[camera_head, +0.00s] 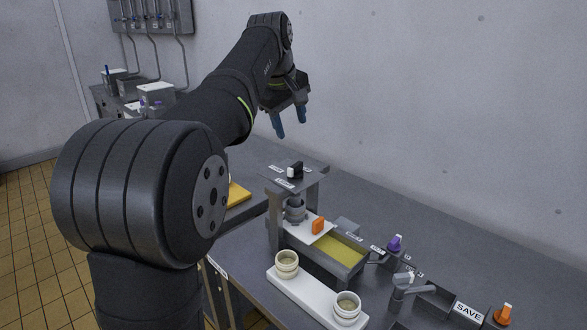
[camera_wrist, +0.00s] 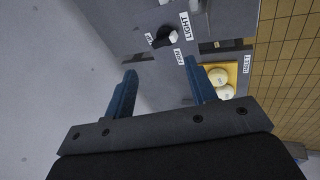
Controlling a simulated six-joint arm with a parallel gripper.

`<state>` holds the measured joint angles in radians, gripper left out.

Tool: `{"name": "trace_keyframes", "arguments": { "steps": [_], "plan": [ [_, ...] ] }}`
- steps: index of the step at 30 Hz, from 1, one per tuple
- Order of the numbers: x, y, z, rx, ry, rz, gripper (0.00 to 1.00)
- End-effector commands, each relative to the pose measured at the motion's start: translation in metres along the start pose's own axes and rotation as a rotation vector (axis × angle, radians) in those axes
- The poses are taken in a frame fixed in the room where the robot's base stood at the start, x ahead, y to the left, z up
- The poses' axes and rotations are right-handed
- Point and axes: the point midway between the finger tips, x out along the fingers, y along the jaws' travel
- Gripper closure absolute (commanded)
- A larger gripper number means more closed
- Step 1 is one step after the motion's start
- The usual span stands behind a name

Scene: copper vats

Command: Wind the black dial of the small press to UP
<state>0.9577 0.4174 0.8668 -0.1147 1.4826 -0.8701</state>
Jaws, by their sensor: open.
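The small press (camera_head: 312,182) stands on the grey bench, with a flat grey top plate on posts. Its black dial (camera_head: 297,167) sits on that plate, with a white end mark and small labels around it. In the wrist view the dial (camera_wrist: 161,36) lies just beyond my fingertips. Its white mark faces right, towards the side with the LIGHT and FIRM labels. A label that seems to read UP is on the dial's left side. My gripper (camera_head: 292,129) is open and empty, above the press and apart from the dial; its blue fingers also show in the wrist view (camera_wrist: 160,67).
A yellow-floored trough (camera_head: 342,248) and a white rack (camera_head: 312,297) with two round cups are in front. Purple (camera_head: 395,242) and orange (camera_head: 503,313) knobs stand right. The wall is behind.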

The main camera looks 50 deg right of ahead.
Motion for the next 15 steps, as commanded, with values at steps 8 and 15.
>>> {"name": "trace_keyframes", "arguments": {
  "steps": [8,15],
  "plan": [
    [0.043,-0.016,0.036,0.380,-0.226,0.206,0.64],
    [0.065,-0.027,0.062,0.653,-0.293,0.488,0.64]
  ]
}}
